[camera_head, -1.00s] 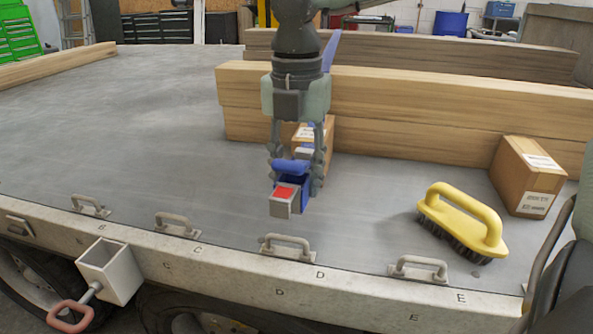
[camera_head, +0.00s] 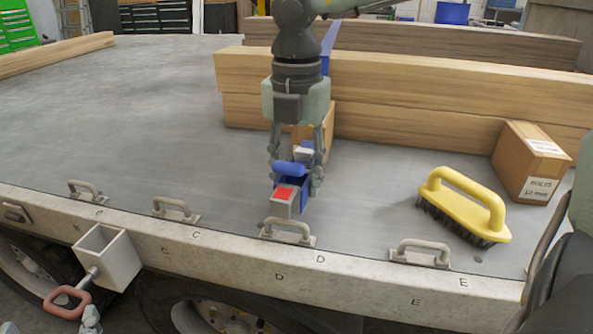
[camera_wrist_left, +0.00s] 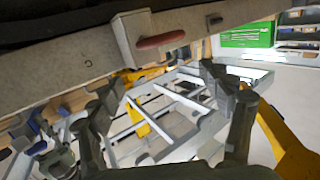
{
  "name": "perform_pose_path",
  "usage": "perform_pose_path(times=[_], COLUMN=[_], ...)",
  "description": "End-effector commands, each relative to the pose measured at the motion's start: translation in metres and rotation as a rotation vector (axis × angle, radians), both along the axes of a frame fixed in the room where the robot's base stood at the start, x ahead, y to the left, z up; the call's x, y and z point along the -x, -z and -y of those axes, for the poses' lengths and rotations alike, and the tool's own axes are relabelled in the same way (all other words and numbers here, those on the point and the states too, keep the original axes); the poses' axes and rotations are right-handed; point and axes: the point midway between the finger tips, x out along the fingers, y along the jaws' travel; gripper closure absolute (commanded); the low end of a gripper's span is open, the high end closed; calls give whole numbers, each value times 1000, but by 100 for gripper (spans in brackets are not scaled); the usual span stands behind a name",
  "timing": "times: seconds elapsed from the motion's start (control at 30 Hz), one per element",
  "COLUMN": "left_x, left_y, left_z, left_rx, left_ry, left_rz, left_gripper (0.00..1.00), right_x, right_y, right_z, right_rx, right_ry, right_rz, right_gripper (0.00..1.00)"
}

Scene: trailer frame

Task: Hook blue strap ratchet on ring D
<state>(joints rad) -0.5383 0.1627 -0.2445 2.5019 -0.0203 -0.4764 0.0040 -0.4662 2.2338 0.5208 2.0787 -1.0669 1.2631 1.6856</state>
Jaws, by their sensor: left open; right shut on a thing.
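My right gripper (camera_head: 296,180) is shut on the blue strap ratchet (camera_head: 289,187), which has a grey end with a red patch. It holds the ratchet over the trailer bed, just behind ring D (camera_head: 287,226). The ratchet's grey end looks close above the ring in the picture; I cannot tell whether they touch, and no hook shows clearly. A blue strap (camera_head: 329,46) shows behind the arm at the beams. My left gripper (camera_head: 90,320) just enters the head view at bottom left. In the left wrist view, its fingers (camera_wrist_left: 168,125) are apart and empty.
A yellow brush (camera_head: 465,205) and a carton (camera_head: 531,163) stand right of the ratchet. Wooden beams (camera_head: 430,95) lie behind. Another ring (camera_head: 420,252) sits on the right. A red handle (camera_head: 68,301) on a bracket sticks out at the front left.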

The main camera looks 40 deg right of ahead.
Motion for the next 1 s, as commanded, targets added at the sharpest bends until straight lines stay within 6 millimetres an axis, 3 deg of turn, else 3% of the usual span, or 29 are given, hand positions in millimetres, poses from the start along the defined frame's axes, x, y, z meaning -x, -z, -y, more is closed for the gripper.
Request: perform_pose_path(times=[1.0], left_x=[10], left_y=[-76], left_z=[23], left_rx=[164], left_ry=[53], left_rz=[362], left_gripper=[21], right_x=[0], right_y=[28], right_z=[0], right_rx=[-1], right_ry=[1], right_rz=[1], right_gripper=[100])
